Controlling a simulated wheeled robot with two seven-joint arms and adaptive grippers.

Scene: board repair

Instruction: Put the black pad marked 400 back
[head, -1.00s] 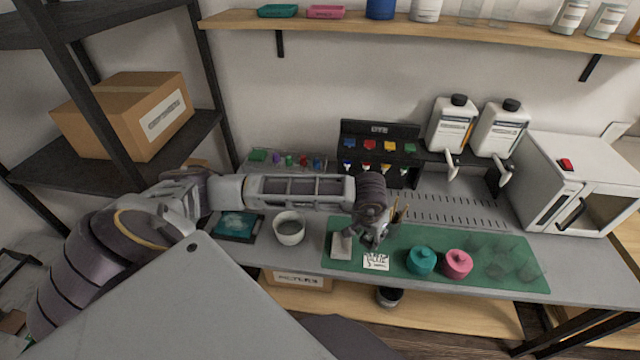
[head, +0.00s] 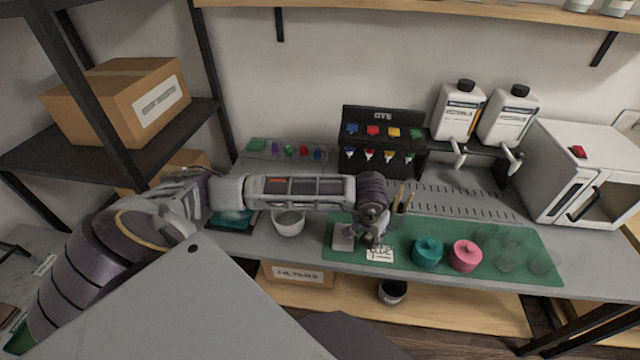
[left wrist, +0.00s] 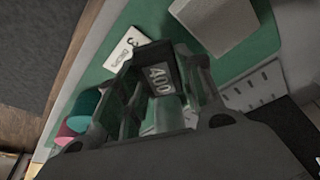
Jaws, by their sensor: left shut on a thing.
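The black pad marked 400 (left wrist: 160,76) is between the fingers of my left gripper (left wrist: 163,88) in the left wrist view, its white number facing the camera. In the head view my left gripper (head: 375,232) is over the left part of the green mat (head: 480,277), and the pad cannot be made out there. A light grey block (head: 343,237) lies on the mat just left of the gripper; it also shows in the left wrist view (left wrist: 205,22). A white card (head: 380,254) lies just in front of the gripper. My right gripper is not in view.
A teal pot (head: 427,252) and a pink pot (head: 465,256) stand right of the card, with clear glassware beyond. A pale bowl (head: 289,222) stands left of the mat. A black rack (head: 382,127) with coloured items, white bottles (head: 458,110) and a white oven (head: 580,170) are behind.

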